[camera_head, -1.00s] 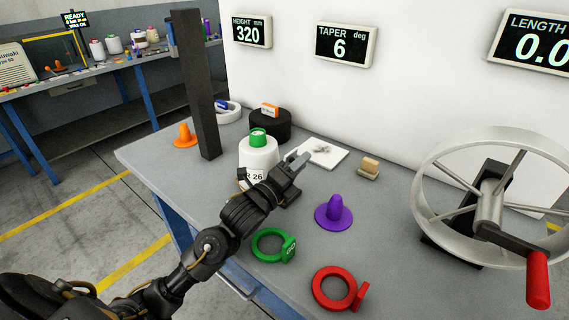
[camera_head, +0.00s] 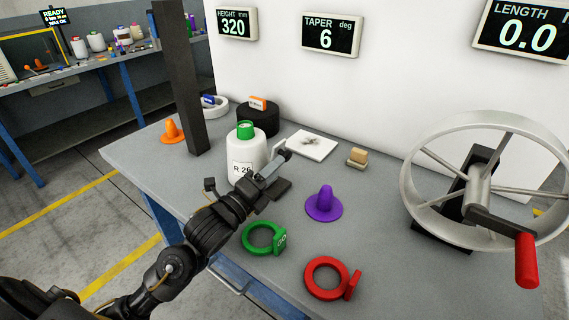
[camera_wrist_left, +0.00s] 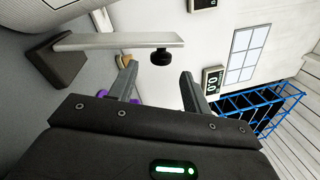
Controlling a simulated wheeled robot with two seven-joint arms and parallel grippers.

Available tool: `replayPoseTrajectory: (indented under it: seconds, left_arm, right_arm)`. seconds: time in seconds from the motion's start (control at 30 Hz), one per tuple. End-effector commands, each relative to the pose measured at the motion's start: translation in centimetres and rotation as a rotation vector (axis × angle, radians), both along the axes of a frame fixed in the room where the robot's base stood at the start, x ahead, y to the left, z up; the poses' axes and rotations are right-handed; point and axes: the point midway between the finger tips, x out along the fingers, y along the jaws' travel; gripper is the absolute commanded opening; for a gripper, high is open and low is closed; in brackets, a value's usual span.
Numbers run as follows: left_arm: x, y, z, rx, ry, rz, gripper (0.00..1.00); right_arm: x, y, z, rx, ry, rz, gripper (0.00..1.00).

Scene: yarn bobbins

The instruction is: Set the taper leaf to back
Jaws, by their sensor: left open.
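The taper leaf (camera_wrist_left: 118,40) is a flat grey bar in the left wrist view, running from a dark block (camera_wrist_left: 60,66) at the left to a black knob (camera_wrist_left: 161,57) at its right end. My left gripper (camera_wrist_left: 158,76) is open. Its two fingers stand apart, with the knob seen between and beyond their tips; no grip on it shows. The TAPER display (camera_head: 332,36) reads 6 deg. My right gripper is out of view.
A purple cone (camera_head: 324,203), green ring (camera_head: 262,239) and red ring (camera_head: 325,278) lie in front on the bench. A large handwheel (camera_head: 412,190) stands at the right.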

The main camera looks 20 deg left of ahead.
Motion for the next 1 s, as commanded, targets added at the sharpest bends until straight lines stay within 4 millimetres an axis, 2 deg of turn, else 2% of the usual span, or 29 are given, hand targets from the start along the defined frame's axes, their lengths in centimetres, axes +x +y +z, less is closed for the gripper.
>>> replayPoseTrajectory:
  seconds: [0.1, 0.3, 0.87, 1.0]
  left_arm:
    - [-2.1, 0.5, -0.6, 0.002, 0.001, -0.001, 0.49]
    - [-4.0, 1.1, -0.7, 0.001, 0.002, -0.001, 0.49]
    - [-4.4, 1.2, -0.7, 0.000, 0.001, -0.001, 0.49]
    - [-4.4, 1.3, -0.7, 0.000, 0.001, 0.000, 0.49]
  right_arm:
    - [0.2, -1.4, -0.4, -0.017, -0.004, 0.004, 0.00]
    - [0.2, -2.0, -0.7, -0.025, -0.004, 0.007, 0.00]
    - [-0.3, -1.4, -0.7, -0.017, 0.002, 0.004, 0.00]
    - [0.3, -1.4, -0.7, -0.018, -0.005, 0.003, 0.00]
